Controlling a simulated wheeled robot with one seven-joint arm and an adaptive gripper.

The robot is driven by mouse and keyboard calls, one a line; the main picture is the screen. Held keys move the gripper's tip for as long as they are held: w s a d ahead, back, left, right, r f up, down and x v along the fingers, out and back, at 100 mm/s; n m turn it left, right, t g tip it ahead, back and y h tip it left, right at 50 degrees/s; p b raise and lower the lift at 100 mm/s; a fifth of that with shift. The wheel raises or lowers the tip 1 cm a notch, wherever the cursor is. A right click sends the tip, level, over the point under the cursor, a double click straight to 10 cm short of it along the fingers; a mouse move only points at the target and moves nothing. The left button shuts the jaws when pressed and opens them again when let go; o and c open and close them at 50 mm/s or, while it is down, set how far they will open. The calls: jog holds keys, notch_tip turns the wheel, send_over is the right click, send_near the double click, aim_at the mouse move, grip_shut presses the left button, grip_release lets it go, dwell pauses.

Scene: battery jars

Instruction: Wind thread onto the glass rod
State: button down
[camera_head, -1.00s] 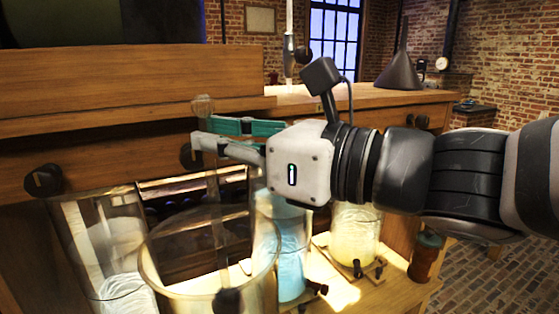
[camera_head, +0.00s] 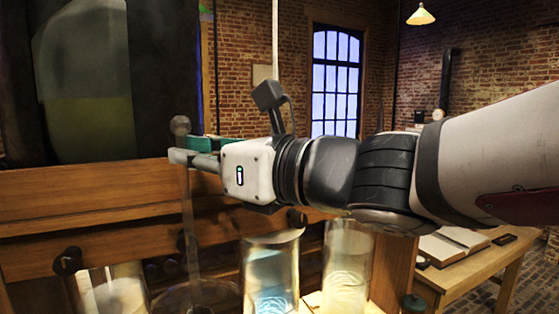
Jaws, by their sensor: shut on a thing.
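My gripper (camera_head: 185,150) is at the left centre, its fingers pointing left. It is shut on the glass rod (camera_head: 190,225), just below the rod's round knob (camera_head: 180,125). The rod hangs roughly upright and is clear, so its edges are faint. Its lower end is hard to make out near the rim of a glass jar (camera_head: 195,290). I cannot make out any thread on the rod. A pale vertical line (camera_head: 275,45) runs down behind my gripper from the top; I cannot tell whether it is thread.
A jar with blue liquid (camera_head: 270,285) and one with pale yellow liquid (camera_head: 345,280) stand below my arm. Another clear jar (camera_head: 110,290) is at the lower left. A wooden cabinet (camera_head: 85,205) with dark knobs is behind. A side table (camera_head: 480,270) holds an open book.

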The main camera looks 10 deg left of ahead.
notch_tip(320, 180, up, 8)
jog(key=p, duration=0.4)
jog(key=shift+f+p, duration=0.2)
jog(key=shift+p, duration=0.2)
